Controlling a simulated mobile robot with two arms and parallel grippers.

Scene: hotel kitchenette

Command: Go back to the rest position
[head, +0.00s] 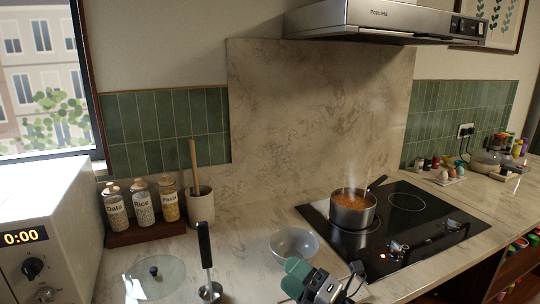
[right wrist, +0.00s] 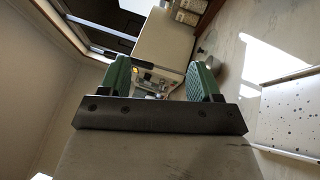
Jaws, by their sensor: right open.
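My right gripper (head: 325,280) shows at the bottom middle of the head view, in front of the grey bowl and above the counter's front edge. Its two green-padded fingers also show in the right wrist view (right wrist: 160,80), spread apart with nothing between them. It is open and empty. My left gripper does not show in the head view.
A saucepan (head: 353,211) with steaming orange food stands on the black hob (head: 440,225). A grey bowl (head: 294,245), a ladle with black handle (head: 205,245), a glass lid (head: 155,276), labelled jars (head: 142,203) and a microwave (head: 45,230) stand on the counter.

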